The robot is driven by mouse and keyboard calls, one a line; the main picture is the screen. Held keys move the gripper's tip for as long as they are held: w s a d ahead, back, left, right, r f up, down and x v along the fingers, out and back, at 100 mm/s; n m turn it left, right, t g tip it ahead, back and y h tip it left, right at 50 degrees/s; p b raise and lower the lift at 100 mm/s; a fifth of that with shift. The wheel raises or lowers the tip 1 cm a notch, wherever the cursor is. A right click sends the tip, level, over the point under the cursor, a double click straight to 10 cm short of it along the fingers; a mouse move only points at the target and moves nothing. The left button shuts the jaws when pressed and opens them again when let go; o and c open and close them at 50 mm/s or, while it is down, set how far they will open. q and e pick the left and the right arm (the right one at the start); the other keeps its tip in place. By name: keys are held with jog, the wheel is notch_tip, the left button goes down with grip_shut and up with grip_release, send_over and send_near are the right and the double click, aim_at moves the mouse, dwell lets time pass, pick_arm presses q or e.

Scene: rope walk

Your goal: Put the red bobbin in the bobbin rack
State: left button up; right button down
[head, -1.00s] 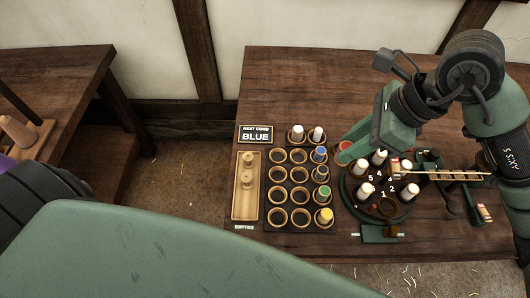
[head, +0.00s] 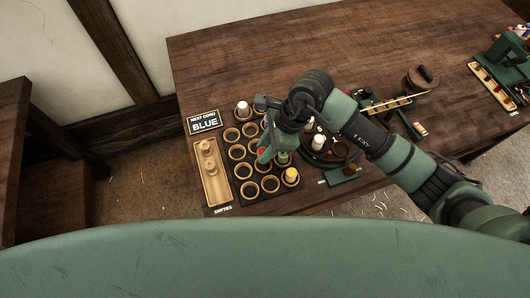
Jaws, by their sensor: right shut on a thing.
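My right gripper (head: 264,152) is shut on the red bobbin (head: 262,151), of which only a small red part shows beside the fingers. It is over the right-hand part of the bobbin rack (head: 241,200), a dark board with rows of wooden rings. Whether the bobbin is above a ring or inside one I cannot tell. Several rings at the left and front are empty. A yellow-topped bobbin (head: 291,175) stands in the front right ring, and a green one (head: 283,158) behind it. A white bobbin (head: 243,108) stands at the back. My arm hides the rest. My left gripper is out of view.
A wooden empties tray (head: 215,185) with two bare spools lies left of the rack, below a sign (head: 205,122) reading NEXT CORD BLUE. Right of the rack is a round dark stand with white bobbins (head: 318,142). The back of the table (head: 240,60) is clear.

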notch_tip(320, 180, down, 4)
jog(key=shift+f+p, duration=0.1)
jog(key=shift+p, duration=0.35)
jog(key=shift+f, duration=0.2)
jog(key=shift+f, duration=0.2)
jog(key=c, duration=1.1)
grip_release()
